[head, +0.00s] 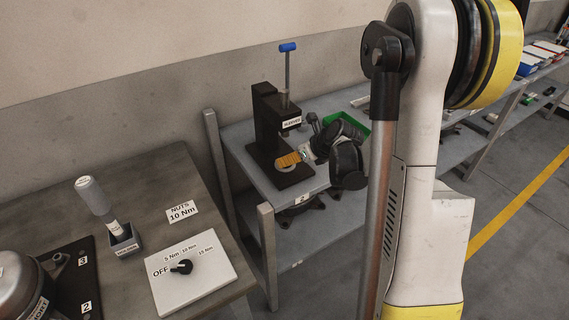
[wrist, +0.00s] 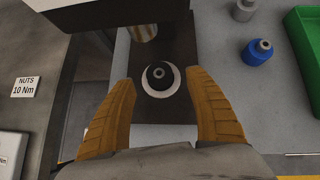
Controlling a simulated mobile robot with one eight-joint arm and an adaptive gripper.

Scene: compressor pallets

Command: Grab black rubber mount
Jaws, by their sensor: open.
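The black rubber mount (wrist: 159,73) sits in a white ring (wrist: 152,93) on the dark base plate (wrist: 183,48) of the press, seen from above in the wrist view. My gripper (wrist: 160,78) is open, with one ribbed orange finger on each side of the mount and a gap to both. In the head view my gripper (head: 290,159) is over the base of the black press (head: 268,115) with its blue-topped lever. The mount cannot be made out there.
In the wrist view, a blue part (wrist: 257,54), a grey part (wrist: 243,10) and a green bin (wrist: 305,45) stand to the right. In the head view, a bench with a torque selector panel (head: 195,275) and a screwdriver (head: 96,200) is at the left.

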